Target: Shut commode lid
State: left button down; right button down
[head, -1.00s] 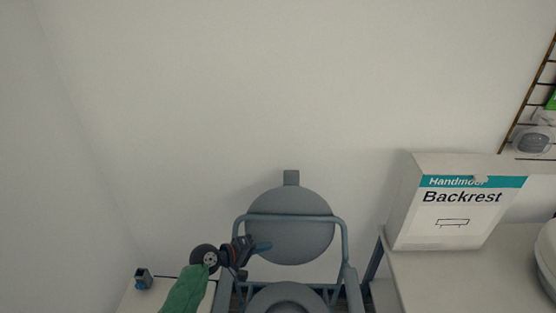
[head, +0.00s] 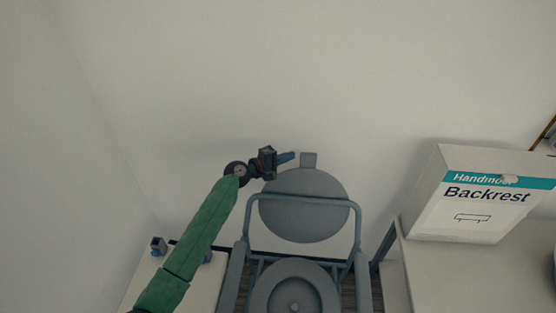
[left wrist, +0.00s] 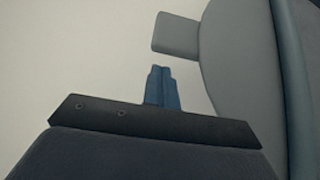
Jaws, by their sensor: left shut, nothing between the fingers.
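The commode lid (head: 305,215) is a grey round disc with a small tab (head: 308,159) at its top. It stands upright behind the backrest bar of the grey commode chair (head: 293,284), whose round seat opening is uncovered. My left gripper (head: 290,157) is shut and empty, at the upper left of the lid beside the tab. In the left wrist view the blue fingertips (left wrist: 161,73) are together, with the lid (left wrist: 232,65) and its tab (left wrist: 175,34) ahead and to the right. I cannot tell whether they touch. My right gripper is not in view.
A white table with a Backrest box (head: 480,205) stands at the right of the chair. A low white surface (head: 200,285) with a small dark and blue object (head: 158,245) is at the left. A plain wall is behind the lid.

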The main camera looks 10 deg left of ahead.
pick_arm(q)
jog(key=x, duration=0.2)
jog(key=shift+w+d, duration=0.2)
jog(key=shift+d, duration=0.1)
jog(key=shift+s+d+f+b, duration=0.1)
jog(key=shift+s+b, duration=0.1)
jog(key=shift+b, duration=0.1)
